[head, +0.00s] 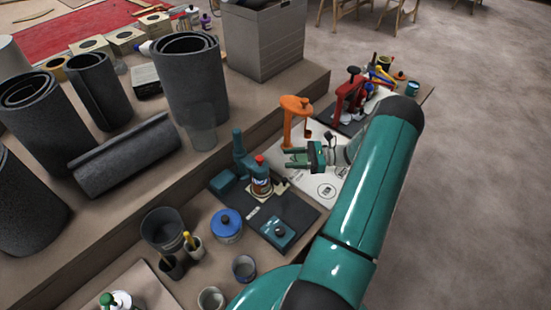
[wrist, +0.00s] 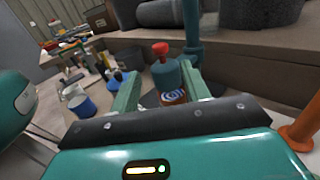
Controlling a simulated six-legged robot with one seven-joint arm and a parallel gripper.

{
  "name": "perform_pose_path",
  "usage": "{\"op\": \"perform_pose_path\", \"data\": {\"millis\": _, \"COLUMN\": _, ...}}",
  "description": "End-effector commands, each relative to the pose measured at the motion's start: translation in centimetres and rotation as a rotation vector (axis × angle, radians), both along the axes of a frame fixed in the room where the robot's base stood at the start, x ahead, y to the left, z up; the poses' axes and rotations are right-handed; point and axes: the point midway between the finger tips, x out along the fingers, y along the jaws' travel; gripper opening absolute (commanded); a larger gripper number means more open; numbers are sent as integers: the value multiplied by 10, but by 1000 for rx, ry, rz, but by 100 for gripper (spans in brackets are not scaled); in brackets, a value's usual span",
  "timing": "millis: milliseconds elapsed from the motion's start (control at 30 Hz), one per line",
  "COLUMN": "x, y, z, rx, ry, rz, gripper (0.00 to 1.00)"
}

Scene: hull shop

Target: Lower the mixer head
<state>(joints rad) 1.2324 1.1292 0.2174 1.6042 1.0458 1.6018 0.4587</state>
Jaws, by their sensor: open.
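The mixer stands on a dark mat (head: 290,205) on the bench. It has a teal upright column (head: 239,142), and a teal head (head: 260,172) with a red knob on top. The head is in front of the column, over or on a brown can with a label; I cannot tell how much gap lies between them. In the wrist view the red-knobbed head (wrist: 166,76) shows between my fingers, farther off, with the labelled can (wrist: 173,97) below it. My gripper (head: 290,157) is open and empty, to the right of the mixer and apart from it.
An orange stand (head: 294,115) and a red press (head: 350,95) stand behind my gripper. A blue-lidded tin (head: 227,224), a teal box (head: 278,231) and several cups are nearer. Dark rolls (head: 192,80) fill the raised ledge at left. Open floor lies right.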

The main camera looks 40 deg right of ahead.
Motion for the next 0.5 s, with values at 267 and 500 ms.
{"op": "perform_pose_path", "data": {"millis": 267, "x": -17, "y": -22, "z": 0, "rx": 1, "ry": 1, "rz": 0, "gripper": 46}}
{"op": "perform_pose_path", "data": {"millis": 500, "x": -17, "y": -22, "z": 0, "rx": 1, "ry": 1, "rz": 1, "gripper": 46}}
